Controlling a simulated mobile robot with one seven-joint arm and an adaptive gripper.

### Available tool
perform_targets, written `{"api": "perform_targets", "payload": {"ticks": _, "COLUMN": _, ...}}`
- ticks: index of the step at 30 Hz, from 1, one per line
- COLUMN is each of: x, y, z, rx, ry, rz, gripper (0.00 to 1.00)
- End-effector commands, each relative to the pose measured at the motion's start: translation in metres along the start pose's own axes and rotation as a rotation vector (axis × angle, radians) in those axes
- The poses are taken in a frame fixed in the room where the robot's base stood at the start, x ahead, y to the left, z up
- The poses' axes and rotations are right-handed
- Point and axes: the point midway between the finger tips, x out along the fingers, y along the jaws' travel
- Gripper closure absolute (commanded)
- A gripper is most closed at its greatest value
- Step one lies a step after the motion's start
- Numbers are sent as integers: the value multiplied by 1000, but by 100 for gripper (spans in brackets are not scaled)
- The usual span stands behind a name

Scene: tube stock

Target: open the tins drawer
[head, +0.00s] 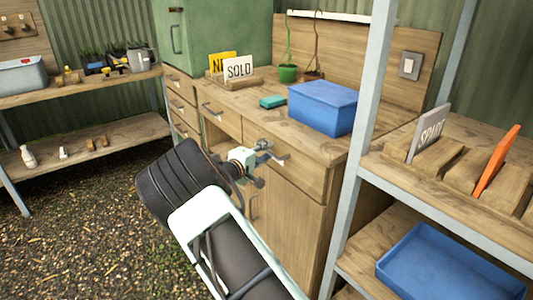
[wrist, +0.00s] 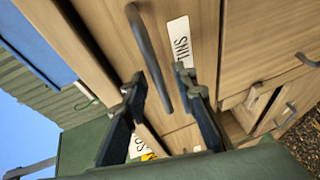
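The tins drawer is a wooden drawer front (head: 312,180) under the workbench top, and it looks closed. In the wrist view its white label (wrist: 179,42) reads TINS, turned on its side. Its dark bar handle (wrist: 144,42) runs between my gripper's two fingers in the picture; the head view also shows the handle (head: 281,156). My gripper (wrist: 158,76) is open, with a visible gap between the fingers and the handle. In the head view my gripper (head: 262,160) is right at the drawer front, and my arm hides part of the cupboard below.
A blue box (head: 322,107) and a teal sponge-like block (head: 272,102) are on the bench top. Another drawer (head: 222,119) is to the left. A metal shelf post (head: 360,140) stands close on the right, with a blue tray (head: 450,268) on its lower shelf.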

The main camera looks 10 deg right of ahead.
Motion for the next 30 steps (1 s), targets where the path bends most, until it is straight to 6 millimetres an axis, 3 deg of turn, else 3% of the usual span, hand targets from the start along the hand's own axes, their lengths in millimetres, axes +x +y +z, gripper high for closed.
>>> {"api": "perform_targets", "payload": {"ticks": 11, "x": 6, "y": 0, "z": 0, "rx": 0, "ry": 0, "rz": -1, "gripper": 75}}
{"api": "perform_targets", "payload": {"ticks": 18, "x": 6, "y": 0, "z": 0, "rx": 0, "ry": 0, "rz": 0, "gripper": 100}}
{"api": "perform_targets", "payload": {"ticks": 30, "x": 5, "y": 0, "z": 0, "rx": 0, "ry": 0, "rz": -1, "gripper": 100}}
